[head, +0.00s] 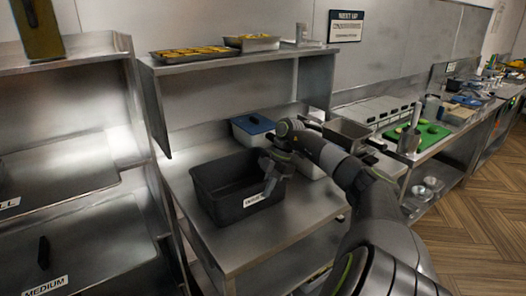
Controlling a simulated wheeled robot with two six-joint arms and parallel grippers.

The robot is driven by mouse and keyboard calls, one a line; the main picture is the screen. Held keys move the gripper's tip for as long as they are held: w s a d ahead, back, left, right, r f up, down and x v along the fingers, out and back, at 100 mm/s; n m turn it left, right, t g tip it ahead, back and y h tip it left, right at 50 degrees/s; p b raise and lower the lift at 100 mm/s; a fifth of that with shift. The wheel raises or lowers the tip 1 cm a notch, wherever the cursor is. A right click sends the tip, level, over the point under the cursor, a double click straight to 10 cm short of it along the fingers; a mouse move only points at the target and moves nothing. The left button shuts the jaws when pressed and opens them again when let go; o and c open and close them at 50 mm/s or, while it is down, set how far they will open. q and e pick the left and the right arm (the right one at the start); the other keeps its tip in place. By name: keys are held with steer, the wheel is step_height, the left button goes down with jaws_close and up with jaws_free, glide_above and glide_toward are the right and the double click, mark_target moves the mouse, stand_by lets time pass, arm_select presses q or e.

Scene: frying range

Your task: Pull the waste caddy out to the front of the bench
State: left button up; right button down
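The waste caddy (225,207) is a dark, open-topped rectangular bin with a white label on its front. It sits upright on the steel bench (290,222), a little back from the front edge, and looks empty. My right arm reaches in from the lower right. My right gripper (268,170) is at the caddy's right rim, pointing down. Its fingers are small and dark against the bin, so I cannot tell whether they are closed on the rim. My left gripper is not in view.
A shelf (225,63) with trays is above. The bench top in front of the caddy is clear. Fryer housings stand at the left.

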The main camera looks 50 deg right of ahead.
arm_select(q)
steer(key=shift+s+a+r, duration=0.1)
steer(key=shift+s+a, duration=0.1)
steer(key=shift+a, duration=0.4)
arm_select(e)
steer(key=shift+s+a, duration=0.25)
steer(key=shift+s, duration=0.4)
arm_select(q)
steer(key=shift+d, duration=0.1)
arm_select(e)
steer(key=c, duration=2.1)
jaws_free()
steer(key=o, duration=0.5)
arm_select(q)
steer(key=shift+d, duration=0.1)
arm_select(e)
steer(key=shift+o, duration=0.2)
steer(key=shift+d+r, duration=0.1)
